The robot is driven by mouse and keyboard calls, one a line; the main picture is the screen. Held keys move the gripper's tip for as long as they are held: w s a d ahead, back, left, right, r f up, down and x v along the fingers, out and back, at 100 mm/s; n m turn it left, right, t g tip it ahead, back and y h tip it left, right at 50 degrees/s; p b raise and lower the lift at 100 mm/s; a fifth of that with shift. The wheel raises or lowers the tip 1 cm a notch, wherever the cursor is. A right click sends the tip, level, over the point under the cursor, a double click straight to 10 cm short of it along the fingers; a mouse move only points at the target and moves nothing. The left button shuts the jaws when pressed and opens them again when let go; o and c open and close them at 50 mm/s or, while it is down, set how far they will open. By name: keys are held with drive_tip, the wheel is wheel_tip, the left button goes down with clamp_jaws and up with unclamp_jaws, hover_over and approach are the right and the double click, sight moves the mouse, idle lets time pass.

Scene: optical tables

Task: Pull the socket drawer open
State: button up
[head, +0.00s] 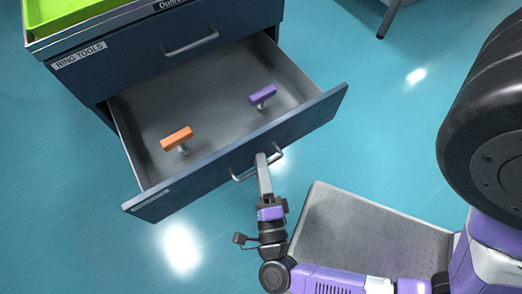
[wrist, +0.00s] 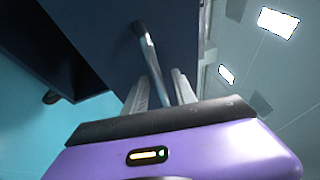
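The socket drawer (head: 240,150) is pulled well out of the dark blue cabinet in the head view, its inside showing. The label on its front is too small to read. Its bar handle (head: 239,178) is on the front face. My gripper (head: 262,160) reaches the handle from the front, at its right part. The exact contact is partly hidden by the gripper body.
An orange-handled tool (head: 177,138) and a purple-handled tool (head: 262,95) stand in the drawer. The shut drawer above (head: 130,60) reads "RING TOOLS". A green tray (head: 60,12) tops the cabinet. The blue-green floor (head: 80,240) left of the drawer is clear.

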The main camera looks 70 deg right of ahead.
drive_tip(key=v, duration=0.8)
drive_tip(key=shift+d, duration=0.1)
idle(0.4)
